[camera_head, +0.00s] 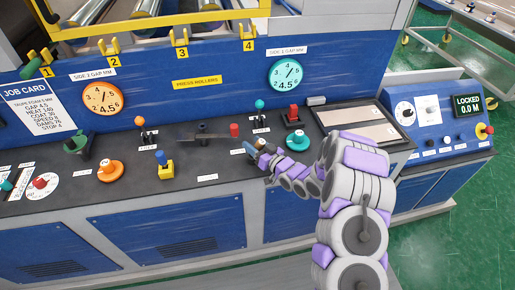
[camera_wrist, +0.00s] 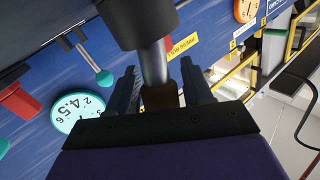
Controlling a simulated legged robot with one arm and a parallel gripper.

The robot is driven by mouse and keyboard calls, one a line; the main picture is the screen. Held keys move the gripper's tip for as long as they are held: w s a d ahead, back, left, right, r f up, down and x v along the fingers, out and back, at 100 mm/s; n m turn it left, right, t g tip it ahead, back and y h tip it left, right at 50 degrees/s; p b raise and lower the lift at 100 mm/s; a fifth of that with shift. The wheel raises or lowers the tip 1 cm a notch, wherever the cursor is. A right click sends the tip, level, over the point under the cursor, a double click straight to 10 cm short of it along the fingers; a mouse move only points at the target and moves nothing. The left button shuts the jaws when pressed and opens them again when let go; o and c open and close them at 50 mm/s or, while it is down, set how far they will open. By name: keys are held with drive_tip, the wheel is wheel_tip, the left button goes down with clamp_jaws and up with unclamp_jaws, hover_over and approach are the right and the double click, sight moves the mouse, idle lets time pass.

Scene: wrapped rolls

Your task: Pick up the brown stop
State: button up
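A brown piece (camera_wrist: 160,97) shows between my gripper's fingers in the wrist view. It sits at the end of a grey metal shaft (camera_wrist: 153,60) that comes from a thick dark cylinder (camera_wrist: 140,20). My gripper (camera_wrist: 158,68) is open, one finger on each side of the brown piece and shaft, with small gaps visible. I cannot tell whether either finger touches. In the head view my gripper (camera_head: 250,148) is low over the console's front part, right of a dark lever-like fitting (camera_head: 205,132). I cannot make out the brown piece there.
The dark console top (camera_head: 120,180) carries a red button (camera_head: 235,130), a teal-topped lever (camera_head: 259,105), a red knob (camera_head: 293,113), an orange knob (camera_head: 110,170) and a yellow-blue fitting (camera_head: 166,165). A framed panel (camera_head: 358,122) lies right of the gripper.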

clamp_jaws()
idle(0.3)
drive_tip(key=shift+r, duration=0.6)
wheel_tip(320, 180, up, 2)
drive_tip(key=shift+r+p, duration=0.15)
drive_tip(key=shift+p, duration=0.35)
drive_tip(key=s+d+r+p, duration=0.1)
drive_tip(key=s+d, duration=0.1)
drive_tip(key=s, duration=0.5)
drive_tip(key=s+d+r+p, duration=0.1)
drive_tip(key=s+d, duration=0.1)
drive_tip(key=s, duration=0.5)
drive_tip(key=w+a+r+h+b, duration=0.1)
drive_tip(key=w+a+h, duration=0.1)
drive_tip(key=w, duration=0.5)
drive_tip(key=w+a+r+h+b, duration=0.1)
drive_tip(key=w+a+h, duration=0.1)
drive_tip(key=w, duration=0.5)
drive_tip(key=shift+w+a+r+g+h+b, duration=0.2)
drive_tip(key=shift+w+a+g+h+b, duration=0.2)
drive_tip(key=shift+a, duration=0.35)
